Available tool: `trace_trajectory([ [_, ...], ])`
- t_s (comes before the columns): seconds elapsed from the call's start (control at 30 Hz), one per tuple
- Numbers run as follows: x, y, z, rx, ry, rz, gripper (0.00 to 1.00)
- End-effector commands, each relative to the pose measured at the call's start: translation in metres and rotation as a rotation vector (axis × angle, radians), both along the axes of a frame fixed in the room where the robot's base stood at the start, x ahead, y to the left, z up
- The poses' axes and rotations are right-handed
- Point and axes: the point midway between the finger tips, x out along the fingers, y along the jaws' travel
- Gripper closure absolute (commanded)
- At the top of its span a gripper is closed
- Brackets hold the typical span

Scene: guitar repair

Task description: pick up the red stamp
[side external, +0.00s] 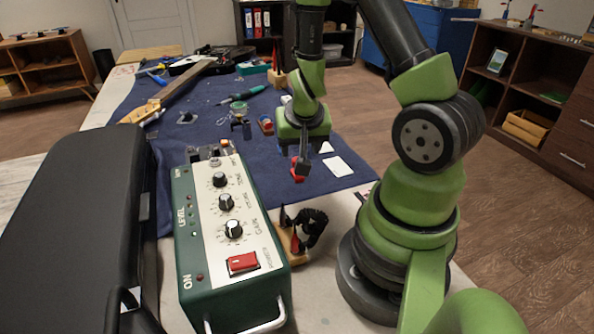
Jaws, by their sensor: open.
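A small red object (297,176), which looks like the red stamp, is on or just above the blue cloth, left of the white cards. My gripper (301,165) points down right at it, with its dark fingers overlapping the red in this view. My gripper is open. The fingers hide part of the red object, and I cannot tell whether they touch it or stand around it.
A green amplifier box (228,225) with knobs stands close on the left, beside a black case (75,220). White cards (338,166) lie to the right. Several tools and a guitar neck (178,82) lie farther back on the blue cloth (240,150).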

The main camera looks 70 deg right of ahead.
Motion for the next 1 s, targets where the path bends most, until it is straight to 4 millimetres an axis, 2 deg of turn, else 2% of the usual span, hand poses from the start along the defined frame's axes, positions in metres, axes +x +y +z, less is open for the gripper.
trace_trajectory([
  [0.2, 0.006, -0.009, -0.025, 0.003, 0.001, 0.0, 0.44],
  [0.47, 0.011, -0.015, -0.041, 0.004, -0.001, 0.001, 0.44],
  [0.7, 0.02, -0.027, -0.071, 0.004, -0.001, 0.0, 0.44],
  [1.0, 0.022, -0.03, -0.078, 0.004, -0.002, 0.003, 0.44],
])
